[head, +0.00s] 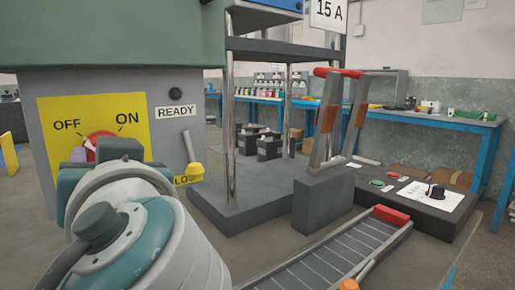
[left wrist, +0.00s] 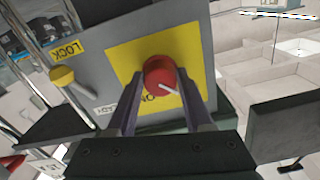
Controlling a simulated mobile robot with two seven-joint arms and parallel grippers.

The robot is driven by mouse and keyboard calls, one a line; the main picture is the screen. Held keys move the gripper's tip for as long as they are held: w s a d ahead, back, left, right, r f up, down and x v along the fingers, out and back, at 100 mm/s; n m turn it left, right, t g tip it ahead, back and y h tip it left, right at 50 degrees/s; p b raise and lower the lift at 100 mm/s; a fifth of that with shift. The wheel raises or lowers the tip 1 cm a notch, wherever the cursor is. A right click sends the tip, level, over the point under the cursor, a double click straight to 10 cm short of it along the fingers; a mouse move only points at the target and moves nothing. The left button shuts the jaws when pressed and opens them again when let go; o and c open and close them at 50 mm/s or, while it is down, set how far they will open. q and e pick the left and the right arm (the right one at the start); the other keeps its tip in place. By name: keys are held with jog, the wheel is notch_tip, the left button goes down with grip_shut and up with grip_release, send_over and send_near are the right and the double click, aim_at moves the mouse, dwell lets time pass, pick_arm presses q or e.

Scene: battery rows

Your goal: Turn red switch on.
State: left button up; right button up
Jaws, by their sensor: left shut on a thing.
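The red switch (head: 101,142) is a round red knob on a yellow plate (head: 60,112) marked OFF at left and ON at right. In the head view my left arm hides much of it. In the left wrist view the red switch (left wrist: 157,73) sits between the two fingers of my left gripper (left wrist: 159,82), which is shut on it. Its white pointer line slants to the lower right there. The ON lettering is partly covered, and I cannot tell which mark the line meets. My right gripper is not in view.
A yellow-tipped lever (head: 194,171) by the LOCK label and a READY sign (head: 175,111) are right of the plate. A red-handled press lever (head: 338,72), a grey conveyor (head: 330,255) and a button panel (head: 425,195) stand further right.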

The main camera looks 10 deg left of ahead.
pick_arm(q)
jog(key=shift+m, duration=0.3)
grip_shut()
jog(key=shift+r+m+p, duration=0.1)
jog(key=shift+m+p, duration=4.55)
jog(key=shift+m, duration=3.95)
jog(key=o, duration=1.3)
grip_release()
jog(key=shift+a, duration=0.1)
jog(key=shift+c, duration=0.2)
